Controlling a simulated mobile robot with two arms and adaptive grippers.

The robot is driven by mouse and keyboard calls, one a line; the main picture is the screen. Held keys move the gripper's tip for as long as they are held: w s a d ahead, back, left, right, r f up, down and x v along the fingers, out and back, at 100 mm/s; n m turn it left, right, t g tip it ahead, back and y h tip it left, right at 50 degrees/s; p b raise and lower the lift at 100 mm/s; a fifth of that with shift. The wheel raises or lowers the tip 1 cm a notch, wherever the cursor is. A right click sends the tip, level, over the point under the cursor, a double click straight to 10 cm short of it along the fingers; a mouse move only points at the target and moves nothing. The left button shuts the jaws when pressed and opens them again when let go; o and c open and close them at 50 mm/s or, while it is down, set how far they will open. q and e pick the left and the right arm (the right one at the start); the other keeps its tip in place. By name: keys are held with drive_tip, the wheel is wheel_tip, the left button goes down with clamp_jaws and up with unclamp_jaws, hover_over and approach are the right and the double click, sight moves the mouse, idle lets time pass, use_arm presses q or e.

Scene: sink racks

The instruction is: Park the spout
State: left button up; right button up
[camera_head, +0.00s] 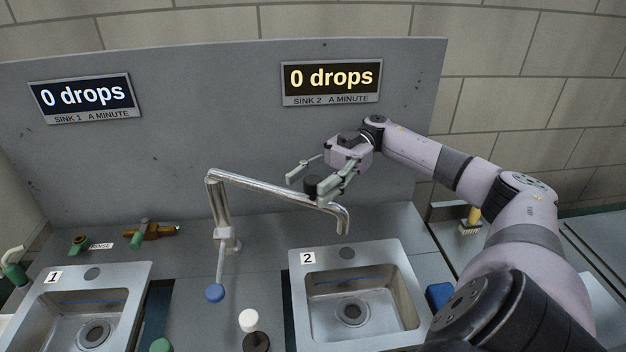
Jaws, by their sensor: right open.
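The metal spout (268,186) rises from a post between the two sinks. Its arm runs to the right, and its downturned tip (344,224) hangs over the back edge of sink 2 (384,252). My right gripper (302,184) is open at the spout's outer half, fingers pointing left. The nearer finger's dark pad overlaps the spout in the picture; I cannot tell whether it touches. Sink 1 (118,276) is at the lower left. My left gripper is not in view.
A blue-knobbed lever (215,293) extends from the spout's post. White (249,320) and green (161,346) knobs stand in front. A brass fitting (153,230) lies behind sink 1. A brush (471,220) is at right. Two signs (87,97) (331,80) read 0 drops.

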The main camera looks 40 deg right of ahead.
wheel_tip(320, 180, up, 10)
idle(0.6)
